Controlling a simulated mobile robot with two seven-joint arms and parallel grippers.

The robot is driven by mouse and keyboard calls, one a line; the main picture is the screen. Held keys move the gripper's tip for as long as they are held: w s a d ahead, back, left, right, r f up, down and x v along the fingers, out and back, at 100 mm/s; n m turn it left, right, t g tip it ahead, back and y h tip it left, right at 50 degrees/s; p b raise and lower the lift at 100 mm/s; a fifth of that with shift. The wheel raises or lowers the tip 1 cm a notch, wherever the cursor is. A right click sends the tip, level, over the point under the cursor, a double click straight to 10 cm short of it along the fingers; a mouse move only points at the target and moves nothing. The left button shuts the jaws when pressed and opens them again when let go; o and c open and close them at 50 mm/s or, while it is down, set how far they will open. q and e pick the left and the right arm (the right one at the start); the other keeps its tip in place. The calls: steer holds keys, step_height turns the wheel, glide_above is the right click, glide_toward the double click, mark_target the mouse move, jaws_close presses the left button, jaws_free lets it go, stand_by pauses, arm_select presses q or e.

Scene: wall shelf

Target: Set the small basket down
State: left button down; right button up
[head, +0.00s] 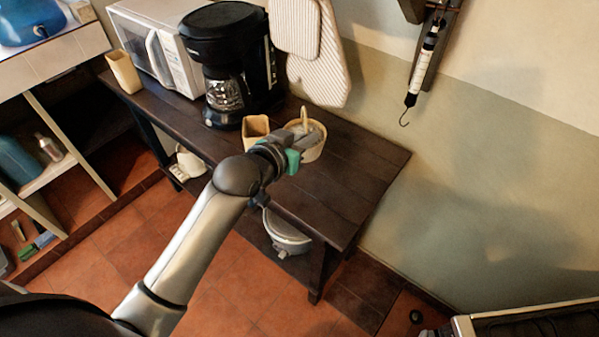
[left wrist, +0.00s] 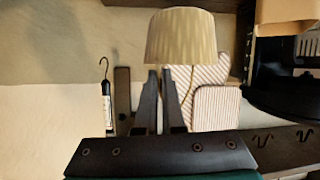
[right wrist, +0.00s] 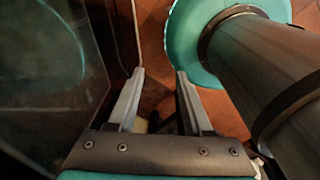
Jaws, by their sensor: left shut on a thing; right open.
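The small basket (head: 313,151) is cream and woven with an upright handle. It is at the right part of the dark wooden table (head: 362,166), beside a tan square container (head: 255,128). My left gripper (head: 304,133) is shut on the basket, at its handle side. In the left wrist view the basket (left wrist: 180,38) appears upside down beyond the fingertips (left wrist: 160,74); the exact grip is partly hidden. I cannot tell whether its base touches the table. My right gripper (right wrist: 160,74) is open and empty, away from the basket.
A black coffee maker (head: 228,60) and a white microwave (head: 158,45) stand to the left on the table. Striped oven mitts (head: 318,65) hang behind the basket. The table's right end is bare. A pot (head: 286,232) sits on the lower shelf.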

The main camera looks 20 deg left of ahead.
arm_select(q)
steer(key=shift+f+b, duration=1.5)
steer(key=shift+f, duration=5.25)
steer(key=shift+f, duration=0.1)
steer(key=c, duration=1.5)
jaws_free()
steer(key=shift+f, duration=0.15)
steer(key=o, duration=0.5)
steer(key=shift+c, duration=0.2)
steer(key=shift+r, duration=0.3)
steer(key=p+v, duration=0.2)
steer(key=v, duration=1)
steer(key=shift+a+f, duration=0.1)
